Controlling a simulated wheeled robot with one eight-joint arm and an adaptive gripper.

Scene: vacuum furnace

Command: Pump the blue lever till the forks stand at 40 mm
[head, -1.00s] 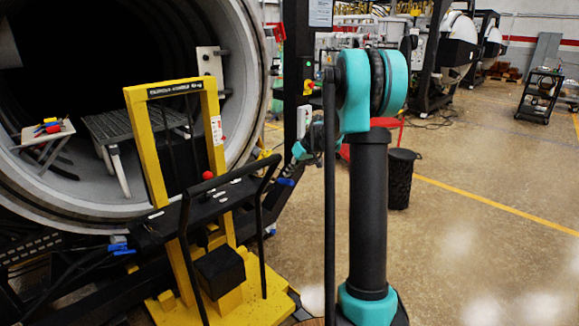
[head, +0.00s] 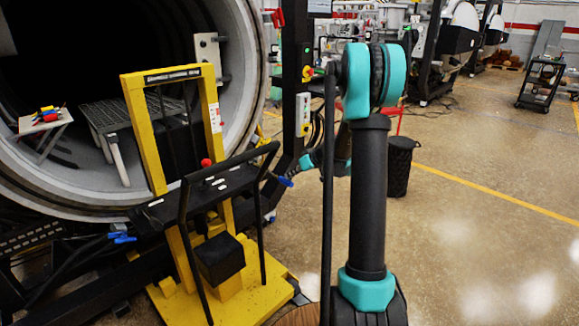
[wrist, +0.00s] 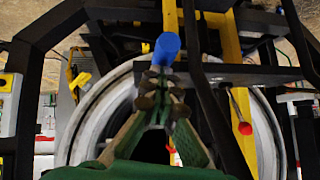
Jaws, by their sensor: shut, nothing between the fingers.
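A yellow lift truck (head: 212,110) stands in front of the furnace mouth, with a black push bar and a red knob (head: 206,162). A blue-ended lever (head: 285,181) sticks out at its right side. In the wrist view the blue end (wrist: 166,48) is just beyond the fingertips of my gripper (wrist: 160,85). The fingers are shut with nothing between them. I cannot tell whether they touch the lever. In the head view my gripper is small and partly hidden beside the lever. The forks and any height reading cannot be made out.
The round furnace opening (head: 235,30) is behind the truck, with a rack (head: 100,112) inside. Another blue handle (head: 121,238) is at the truck's left. A black bin (head: 399,165) stands at right.

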